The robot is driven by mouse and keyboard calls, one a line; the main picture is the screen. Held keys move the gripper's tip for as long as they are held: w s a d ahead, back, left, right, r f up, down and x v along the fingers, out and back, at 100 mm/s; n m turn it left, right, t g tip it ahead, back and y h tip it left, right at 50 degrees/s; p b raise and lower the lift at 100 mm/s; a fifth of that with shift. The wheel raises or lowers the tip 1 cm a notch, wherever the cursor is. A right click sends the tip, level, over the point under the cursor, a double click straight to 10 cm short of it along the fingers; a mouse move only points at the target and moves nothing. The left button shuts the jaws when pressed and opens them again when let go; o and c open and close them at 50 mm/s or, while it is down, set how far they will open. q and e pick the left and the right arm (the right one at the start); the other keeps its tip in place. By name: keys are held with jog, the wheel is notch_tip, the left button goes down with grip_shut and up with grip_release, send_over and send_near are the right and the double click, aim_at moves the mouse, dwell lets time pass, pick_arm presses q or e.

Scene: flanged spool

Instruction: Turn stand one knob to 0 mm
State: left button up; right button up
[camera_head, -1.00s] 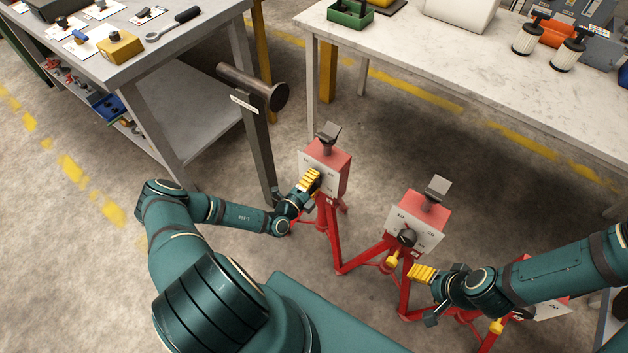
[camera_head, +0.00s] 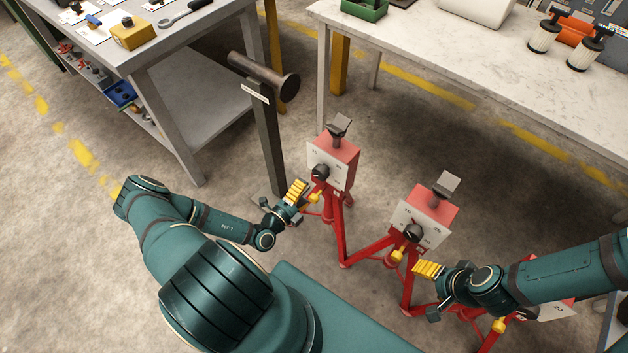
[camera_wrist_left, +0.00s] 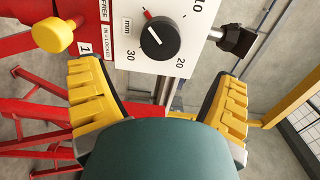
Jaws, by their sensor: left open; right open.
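Stand one, labelled 1, is a red tripod stand (camera_head: 339,165) with a pale dial plate and a black knob (camera_head: 320,171). In the left wrist view the knob (camera_wrist_left: 159,40) sits beside the marks 10, 20, 30 and "mm". Its white line points to the upper left, towards a red mark (camera_wrist_left: 147,14). My left gripper (camera_head: 297,190) is open and empty, just in front of and below the knob, apart from it. Its two yellow fingers (camera_wrist_left: 158,105) are spread below the dial plate in the wrist view. My right gripper (camera_head: 429,270) is open near the second stand.
A yellow knob (camera_wrist_left: 53,35) is beside the "FREE" and "IN = LOCKED" label. A second red stand (camera_head: 424,210) with its own black knob is to the right. A dark post (camera_head: 266,140) carrying a flanged spool (camera_head: 264,76) stands behind my left gripper. Workbenches stand at the back.

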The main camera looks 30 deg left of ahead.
pick_arm(q)
jog(key=shift+s+a, duration=0.1)
jog(key=shift+s, duration=1.35)
jog(key=s+d+r+m+g+h, duration=0.1)
jog(key=d+r+m+g+h, duration=0.1)
jog(key=d+m+g+h, duration=0.35)
jog(key=s+d+r+m+g+h, duration=0.1)
jog(key=d+r+m+g+h, duration=0.1)
jog(key=d+m+h, duration=0.65)
jog(key=s+d+r+m+g+y, duration=0.1)
jog(key=s+d+m+g+y, duration=0.4)
jog(key=m, duration=0.8)
jog(key=s+d+m+g+y, duration=0.2)
jog(key=s+m+g+y, duration=0.2)
jog(key=m+g, duration=0.65)
jog(key=w+d+r+m+t+y, duration=0.1)
jog(key=w+r+m+t, duration=0.4)
jog(key=m, duration=0.9)
jog(key=shift+w+d+r+t+y, duration=0.4)
jog(key=shift+r+t+y, duration=0.3)
jog(key=shift+t+y, duration=0.2)
